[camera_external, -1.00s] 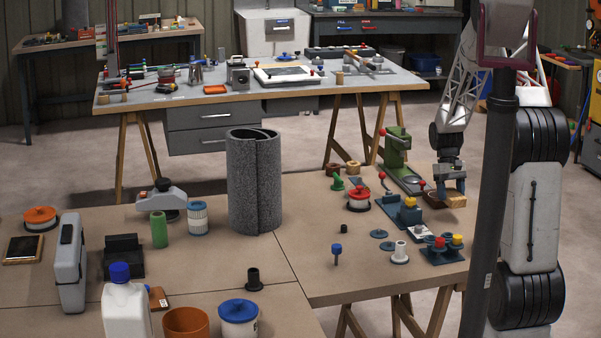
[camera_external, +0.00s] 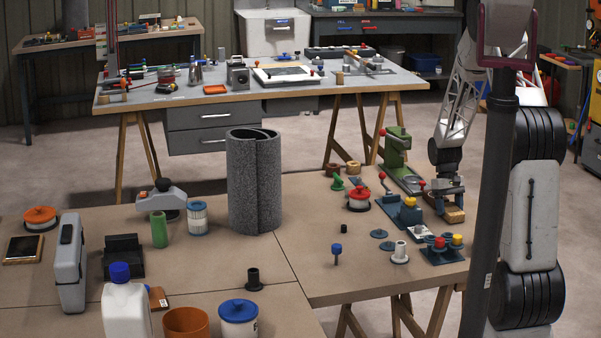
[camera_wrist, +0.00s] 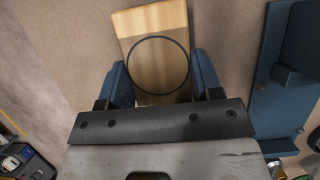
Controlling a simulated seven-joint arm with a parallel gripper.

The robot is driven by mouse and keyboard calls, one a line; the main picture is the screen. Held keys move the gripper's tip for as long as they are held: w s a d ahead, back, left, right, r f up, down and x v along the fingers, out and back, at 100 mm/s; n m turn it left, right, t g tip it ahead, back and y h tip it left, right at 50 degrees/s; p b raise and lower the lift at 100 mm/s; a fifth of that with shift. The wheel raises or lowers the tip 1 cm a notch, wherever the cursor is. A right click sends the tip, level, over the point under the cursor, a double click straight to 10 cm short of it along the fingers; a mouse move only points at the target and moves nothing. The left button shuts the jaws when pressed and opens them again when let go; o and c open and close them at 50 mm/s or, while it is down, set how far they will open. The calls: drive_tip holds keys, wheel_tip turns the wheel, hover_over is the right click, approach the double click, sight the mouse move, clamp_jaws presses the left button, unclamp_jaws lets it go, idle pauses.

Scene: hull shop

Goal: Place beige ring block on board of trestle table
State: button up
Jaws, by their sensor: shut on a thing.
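The beige ring block (camera_wrist: 155,28) is a pale wooden block with a dark ring on its top, seen in the wrist view between my blue fingertips. My gripper (camera_wrist: 160,82) is shut on it, one finger on each side. In the external view, my gripper (camera_external: 447,192) points down near the right edge of the trestle table's board (camera_external: 310,280), with the block (camera_external: 454,214) at its fingertips. The block is low over the board; I cannot tell whether it touches. The fingers hide part of the block's sides.
A blue fixture (camera_external: 404,211) stands just left of the block, and it shows at right in the wrist view (camera_wrist: 270,95). A green press (camera_external: 398,155) is behind. A blue base with red and yellow knobs (camera_external: 443,248) is in front. The board's edge is close at right.

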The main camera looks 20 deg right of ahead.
idle(0.3)
drive_tip(key=o, duration=1)
drive_tip(key=shift+f, duration=0.1)
drive_tip(key=shift+c, duration=0.2)
drive_tip(key=v, duration=1.2)
